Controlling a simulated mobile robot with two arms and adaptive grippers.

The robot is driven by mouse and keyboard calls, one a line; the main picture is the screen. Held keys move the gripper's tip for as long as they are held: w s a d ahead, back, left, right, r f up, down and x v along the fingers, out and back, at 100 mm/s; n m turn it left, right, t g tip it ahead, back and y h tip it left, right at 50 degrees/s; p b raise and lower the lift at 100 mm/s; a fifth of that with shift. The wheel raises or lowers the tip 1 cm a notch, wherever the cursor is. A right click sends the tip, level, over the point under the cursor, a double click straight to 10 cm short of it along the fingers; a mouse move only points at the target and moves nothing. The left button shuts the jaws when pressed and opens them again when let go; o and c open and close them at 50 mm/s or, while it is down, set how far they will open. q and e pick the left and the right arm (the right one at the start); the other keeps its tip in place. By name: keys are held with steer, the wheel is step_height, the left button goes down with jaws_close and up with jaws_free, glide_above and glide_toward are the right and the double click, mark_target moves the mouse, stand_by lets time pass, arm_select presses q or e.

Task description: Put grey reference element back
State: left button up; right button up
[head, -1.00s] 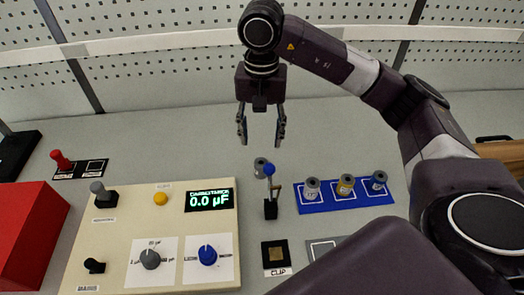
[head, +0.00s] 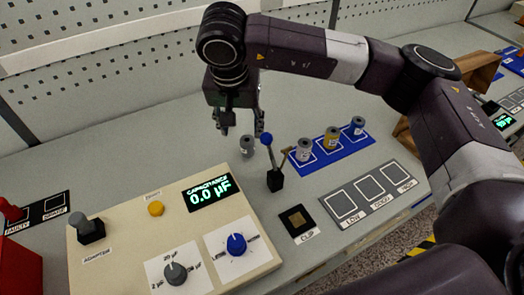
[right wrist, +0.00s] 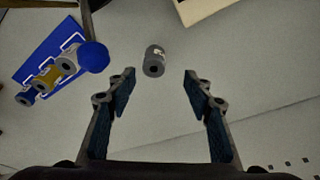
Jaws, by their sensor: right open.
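A loose grey cylinder (head: 247,146) with a pale label is on the bench, left of the blue-knobbed lever. It also shows in the right wrist view (right wrist: 154,61), its holed end towards the camera. My right gripper (head: 243,125) is open and empty, just behind and above this cylinder; in the right wrist view it shows a little beyond the fingertips, between their lines. A blue mat (head: 322,163) holds a grey cylinder (head: 304,150), a yellow one (head: 331,138) and a blue-grey one (head: 357,126) in outlined places. No mark shows which is the reference. My left gripper is out of view.
The lever with a blue ball (head: 266,139) stands close right of the loose cylinder. A cream meter box (head: 140,222) reads 0.0 µF. A clip pad (head: 297,221) and an empty grey three-place mat (head: 344,222) lie in front. Bench left of the gripper is clear.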

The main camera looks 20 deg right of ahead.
mark_target(247, 141)
steer(key=x, duration=0.1)
steer(key=p+x, duration=0.1)
steer(key=x, duration=0.1)
steer(key=shift+d, duration=0.4)
steer(key=x, duration=0.1)
steer(key=p+x, duration=0.1)
steer(key=x, duration=0.1)
steer(key=shift+s+d+f, duration=0.15)
steer(key=shift+f, duration=0.75)
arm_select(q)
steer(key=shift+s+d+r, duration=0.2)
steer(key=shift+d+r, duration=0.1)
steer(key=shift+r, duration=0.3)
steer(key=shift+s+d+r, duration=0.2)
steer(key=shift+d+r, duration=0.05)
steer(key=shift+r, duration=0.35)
arm_select(e)
steer(key=shift+c, duration=0.8)
jaws_close()
steer(key=shift+r, duration=0.1)
